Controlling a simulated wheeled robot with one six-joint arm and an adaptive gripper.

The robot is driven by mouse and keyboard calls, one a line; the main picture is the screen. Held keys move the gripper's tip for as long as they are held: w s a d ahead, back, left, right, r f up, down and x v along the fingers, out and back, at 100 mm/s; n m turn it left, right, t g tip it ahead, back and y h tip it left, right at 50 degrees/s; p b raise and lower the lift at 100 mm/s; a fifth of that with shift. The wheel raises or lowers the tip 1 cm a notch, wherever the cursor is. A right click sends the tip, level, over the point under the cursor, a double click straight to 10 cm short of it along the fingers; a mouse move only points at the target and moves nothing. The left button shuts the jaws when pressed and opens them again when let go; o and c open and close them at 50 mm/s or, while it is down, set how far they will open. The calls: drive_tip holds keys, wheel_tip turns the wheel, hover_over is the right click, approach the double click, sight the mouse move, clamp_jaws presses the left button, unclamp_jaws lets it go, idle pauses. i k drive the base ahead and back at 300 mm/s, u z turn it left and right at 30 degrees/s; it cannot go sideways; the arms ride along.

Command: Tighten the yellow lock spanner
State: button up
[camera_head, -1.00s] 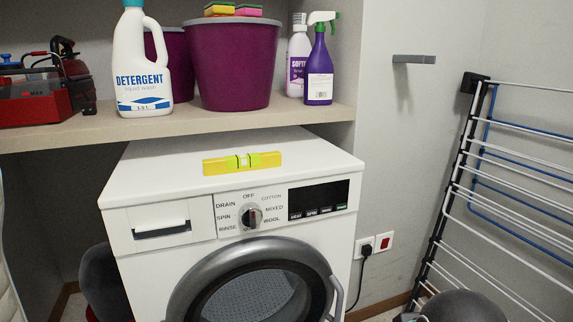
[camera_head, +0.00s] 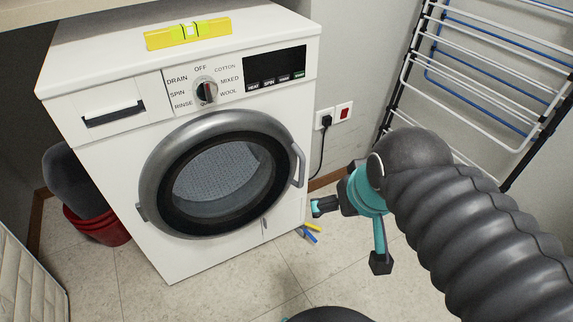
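A small yellow piece (camera_head: 314,227) and a small blue piece (camera_head: 310,236) show low at the front right corner of the washing machine (camera_head: 105,145). They look like the spanner handles, the yellow one just above the blue one. They are too small to tell how they sit on the machine's foot, which I cannot make out. My gripper (camera_head: 349,235), teal with black fingertips, is open and empty. Its fingers are spread wide, right of the spanners and nearer to the camera. One fingertip appears close to the yellow piece in the picture, with no visible contact.
A yellow-green spirit level (camera_head: 160,40) lies on top of the machine. A drying rack (camera_head: 480,62) stands at the right wall. A plug and cable (camera_head: 324,122) hang beside the machine. A red bucket (camera_head: 95,228) stands at left. The tiled floor (camera_head: 225,285) in front is clear.

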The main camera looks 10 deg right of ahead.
sight(316, 227)
drive_tip(key=u, duration=0.25)
drive_tip(key=k, duration=0.4)
drive_tip(key=z, duration=1.1)
drive_tip(key=i, duration=0.65)
drive_tip(key=u, duration=0.4)
